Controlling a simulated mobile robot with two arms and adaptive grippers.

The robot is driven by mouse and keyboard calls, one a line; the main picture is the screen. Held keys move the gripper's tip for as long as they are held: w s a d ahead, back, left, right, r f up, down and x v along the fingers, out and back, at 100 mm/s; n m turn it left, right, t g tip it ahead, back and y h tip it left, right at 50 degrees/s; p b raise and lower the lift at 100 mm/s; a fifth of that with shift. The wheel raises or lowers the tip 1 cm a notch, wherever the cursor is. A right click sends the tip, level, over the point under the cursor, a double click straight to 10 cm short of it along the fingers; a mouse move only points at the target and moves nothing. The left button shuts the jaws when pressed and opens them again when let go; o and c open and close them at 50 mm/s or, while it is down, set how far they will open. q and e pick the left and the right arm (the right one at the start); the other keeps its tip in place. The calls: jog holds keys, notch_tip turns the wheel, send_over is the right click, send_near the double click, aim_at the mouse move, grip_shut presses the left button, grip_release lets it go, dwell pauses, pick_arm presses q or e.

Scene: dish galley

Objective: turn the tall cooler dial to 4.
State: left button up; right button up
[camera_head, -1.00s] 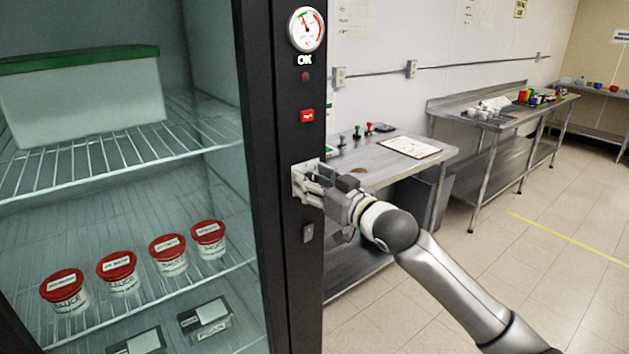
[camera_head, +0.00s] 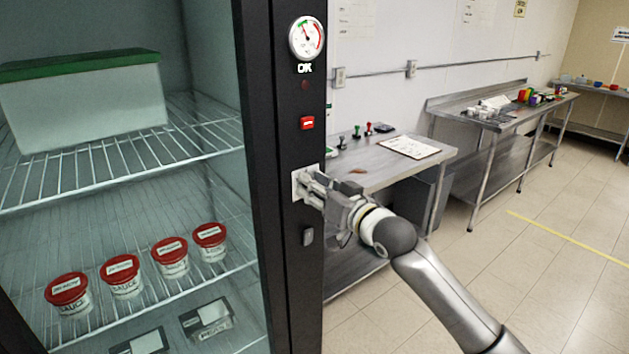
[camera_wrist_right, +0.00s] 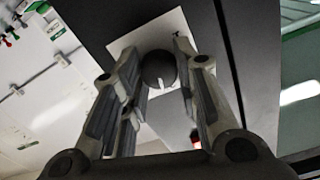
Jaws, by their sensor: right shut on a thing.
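The tall cooler (camera_head: 287,110) stands at the left with a dark front frame. Its dial (camera_wrist_right: 158,68) is a round dark knob with a short white mark, set on a white plate (camera_wrist_right: 175,22); the white plate also shows in the head view (camera_head: 297,184). My right gripper (camera_head: 306,190) reaches the plate from the right and is shut on the dial. In the right wrist view its two fingers (camera_wrist_right: 157,75) lie on either side of the knob. The mark points toward the bottom of that view. The plate's numbers are not legible. My left gripper is not in view.
Above the dial are a round gauge (camera_head: 306,38), its needle near the green part, an OK label and a red switch (camera_head: 307,123). A grey switch (camera_head: 308,236) sits below. A steel table (camera_head: 365,165) with a clipboard (camera_head: 408,147) stands behind my forearm. The right floor is clear.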

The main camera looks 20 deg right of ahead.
jog(key=shift+d+m+p, duration=0.1)
jog(key=shift+m+p, duration=3.1)
jog(key=shift+m, duration=1.1)
jog(key=o, duration=1)
jog(key=shift+w, duration=0.1)
jog(key=v, duration=1.2)
